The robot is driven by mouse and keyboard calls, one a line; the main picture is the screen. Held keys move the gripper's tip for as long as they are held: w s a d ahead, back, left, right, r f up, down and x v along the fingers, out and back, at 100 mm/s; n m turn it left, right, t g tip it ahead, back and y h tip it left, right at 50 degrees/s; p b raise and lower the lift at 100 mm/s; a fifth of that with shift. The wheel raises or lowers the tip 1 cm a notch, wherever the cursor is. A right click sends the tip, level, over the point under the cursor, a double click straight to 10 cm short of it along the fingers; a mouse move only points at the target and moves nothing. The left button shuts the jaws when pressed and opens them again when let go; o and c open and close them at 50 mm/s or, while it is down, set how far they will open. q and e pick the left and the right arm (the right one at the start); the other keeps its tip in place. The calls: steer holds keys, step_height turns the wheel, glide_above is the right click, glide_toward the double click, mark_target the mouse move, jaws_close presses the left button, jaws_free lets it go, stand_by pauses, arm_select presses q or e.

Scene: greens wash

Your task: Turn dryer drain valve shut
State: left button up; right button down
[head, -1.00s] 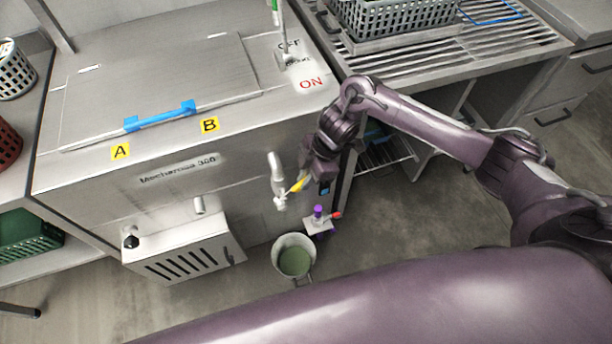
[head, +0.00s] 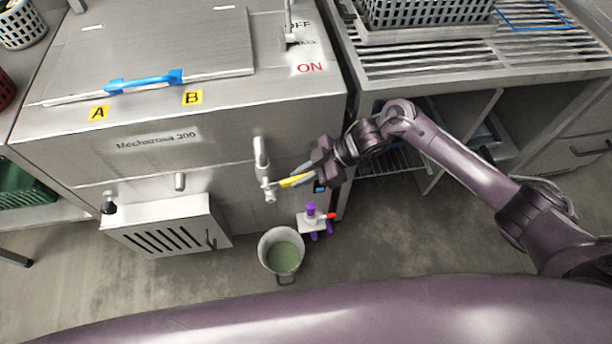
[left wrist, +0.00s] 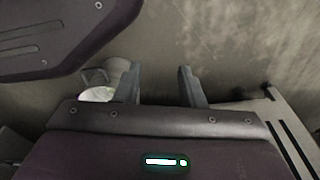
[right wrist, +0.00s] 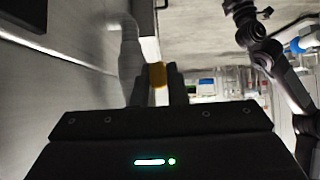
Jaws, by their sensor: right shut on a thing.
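The dryer (head: 230,135) is a steel cabinet with a lidded top. Its drain valve (head: 269,192) hangs at the lower end of a bent pipe on the front face. The valve's yellow handle (head: 294,181) points right and slightly up in the head view. My right gripper (head: 308,177) is shut on the yellow handle, coming from the right. In the right wrist view the handle (right wrist: 158,75) sits between the two fingers. My left gripper (left wrist: 162,85) is open and empty above the floor, in the left wrist view only.
A metal bucket (head: 268,246) of greenish liquid stands on the floor below the valve. A small white and purple fitting with a red end (head: 313,222) is beside it. A vented box (head: 170,230) juts from the dryer front. A slatted counter (head: 460,60) lies right.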

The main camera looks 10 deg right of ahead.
steer(key=shift+d+f+y+b, duration=0.15)
steer(key=shift+f+y+b, duration=0.35)
steer(key=shift+f+b, duration=0.15)
steer(key=f+y+b, duration=0.1)
steer(key=b, duration=0.1)
steer(key=shift+w+d+y+b, duration=0.1)
steer(key=shift+y+b, duration=0.25)
steer(key=shift+y, duration=0.05)
arm_select(q)
steer(key=w+d+r, duration=0.3)
steer(key=w+r, duration=0.3)
steer(key=r, duration=0.4)
steer(key=shift+d+r+m, duration=0.15)
steer(key=shift+m, duration=0.15)
arm_select(e)
steer(key=c, duration=1.4)
jaws_free()
steer(key=shift+c, duration=0.2)
steer(key=v, duration=0.8)
steer(key=shift+f, duration=0.1)
